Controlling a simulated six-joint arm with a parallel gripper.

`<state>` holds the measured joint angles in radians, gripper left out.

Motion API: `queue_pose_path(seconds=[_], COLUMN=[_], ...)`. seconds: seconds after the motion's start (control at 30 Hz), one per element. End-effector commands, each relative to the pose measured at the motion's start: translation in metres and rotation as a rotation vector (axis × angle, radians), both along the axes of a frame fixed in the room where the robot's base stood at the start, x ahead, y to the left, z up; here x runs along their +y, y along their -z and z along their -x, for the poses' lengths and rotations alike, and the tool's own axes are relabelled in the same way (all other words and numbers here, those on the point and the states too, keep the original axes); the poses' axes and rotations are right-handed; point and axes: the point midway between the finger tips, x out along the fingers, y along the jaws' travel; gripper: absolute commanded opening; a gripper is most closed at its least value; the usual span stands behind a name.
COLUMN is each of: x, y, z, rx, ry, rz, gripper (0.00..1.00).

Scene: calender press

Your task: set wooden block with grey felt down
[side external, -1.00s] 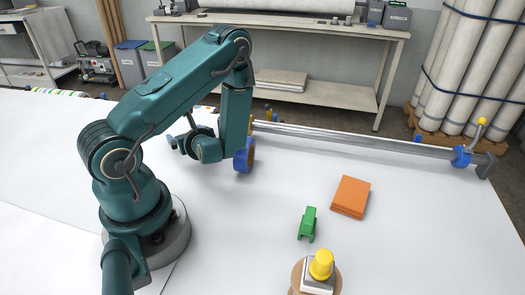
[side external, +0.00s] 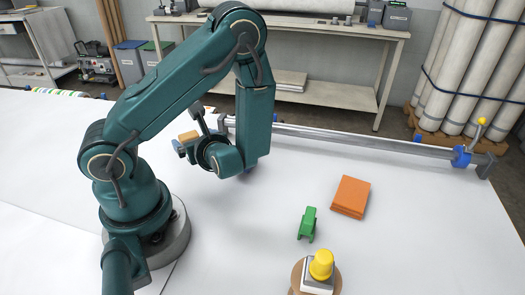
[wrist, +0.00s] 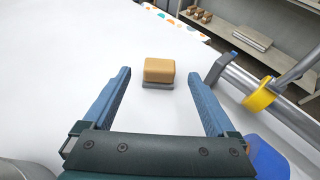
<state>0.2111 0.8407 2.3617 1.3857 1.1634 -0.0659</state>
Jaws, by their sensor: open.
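The wooden block (wrist: 159,69) is a small tan block with a grey felt layer (wrist: 157,86) on its underside. In the wrist view it sits upright, felt side down, on the white table. My gripper (wrist: 160,74) is open, with one blue finger to each side of the block and a clear gap on both sides. In the side view the block (side external: 188,136) shows as a small tan shape beside my gripper (side external: 184,147); my arm covers part of that area.
A metal bar (side external: 350,140) with blue clamps runs along the table's far edge; it passes close on the right in the wrist view, with a yellow ring (wrist: 259,95). An orange stack (side external: 350,196), a green object (side external: 308,223) and a yellow-knobbed object (side external: 321,265) stand at the right.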

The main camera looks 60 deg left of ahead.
Motion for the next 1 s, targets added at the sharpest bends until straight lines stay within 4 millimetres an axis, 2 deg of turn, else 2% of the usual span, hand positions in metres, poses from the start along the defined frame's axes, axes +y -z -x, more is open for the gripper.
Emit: queue_pose_path(seconds=[0.13, 0.33, 0.43, 0.57, 0.73, 1.0], x=[-0.016, -0.025, -0.029, -0.041, -0.069, -0.126], y=[-0.007, -0.012, -0.016, -0.025, -0.033, -0.052], z=[-0.002, 0.001, 0.006, 0.019, 0.032, 0.027], rx=[-0.004, -0.015, -0.073, -0.223, -0.459, -0.829], ry=[0.004, -0.014, -0.080, -0.247, -0.501, -0.848], rz=[-0.003, 0.007, 0.040, 0.137, 0.321, 0.675], gripper=[0.92, 0.92, 0.92, 0.92, 0.92, 0.92])
